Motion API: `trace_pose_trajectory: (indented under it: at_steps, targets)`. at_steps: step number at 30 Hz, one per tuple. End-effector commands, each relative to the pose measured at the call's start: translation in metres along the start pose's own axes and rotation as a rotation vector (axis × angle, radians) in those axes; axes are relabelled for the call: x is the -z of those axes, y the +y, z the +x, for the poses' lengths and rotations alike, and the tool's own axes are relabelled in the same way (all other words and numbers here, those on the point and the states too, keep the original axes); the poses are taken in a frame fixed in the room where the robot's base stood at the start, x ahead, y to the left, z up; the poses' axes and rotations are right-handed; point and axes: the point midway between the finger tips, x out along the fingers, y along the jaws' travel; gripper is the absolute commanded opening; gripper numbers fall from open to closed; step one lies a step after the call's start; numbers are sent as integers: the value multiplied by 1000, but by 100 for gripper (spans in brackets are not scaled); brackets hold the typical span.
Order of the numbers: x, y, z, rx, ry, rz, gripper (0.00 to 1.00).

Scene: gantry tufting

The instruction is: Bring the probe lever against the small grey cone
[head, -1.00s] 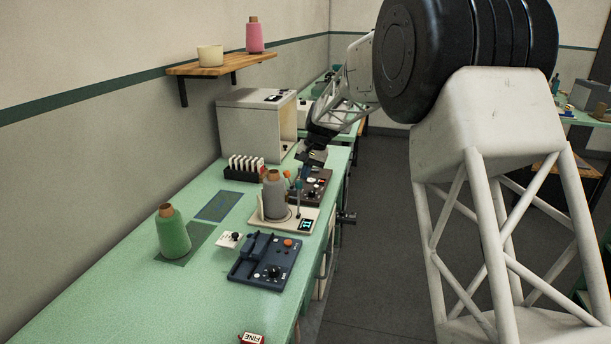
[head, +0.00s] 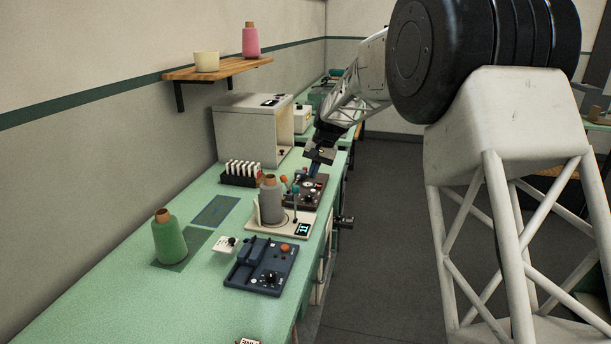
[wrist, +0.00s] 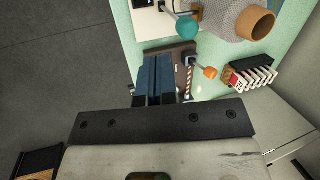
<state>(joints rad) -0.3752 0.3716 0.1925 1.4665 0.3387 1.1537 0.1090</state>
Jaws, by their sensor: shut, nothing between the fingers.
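The small grey cone (head: 271,203), with a brown tip, stands upright on a cream device (head: 262,225) with a small lit display. It also shows in the wrist view (wrist: 228,18). A lever with a teal knob (head: 296,188) rises from this device beside the cone; its knob shows in the wrist view (wrist: 186,27). I cannot tell whether the lever touches the cone. My gripper (head: 314,172) is over the dark brown device behind it, apart from the teal knob. In the wrist view its blue fingers (wrist: 155,78) are together and empty.
The brown device (head: 303,196) carries an orange-knobbed lever (head: 284,179), close to my fingers. A rack of white cards (head: 240,179) is left of it. A navy device (head: 262,266) and a green cone (head: 168,240) are nearer. The bench front is mostly clear.

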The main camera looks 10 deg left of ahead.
Motion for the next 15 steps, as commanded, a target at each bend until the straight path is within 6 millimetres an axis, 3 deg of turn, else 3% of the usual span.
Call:
trace_pose_trajectory:
  at_steps: [9,15]
  targets:
    - [1,-8,-57,1,3,-1,0]
    - [1,-10,-82,0,1,-1,0]
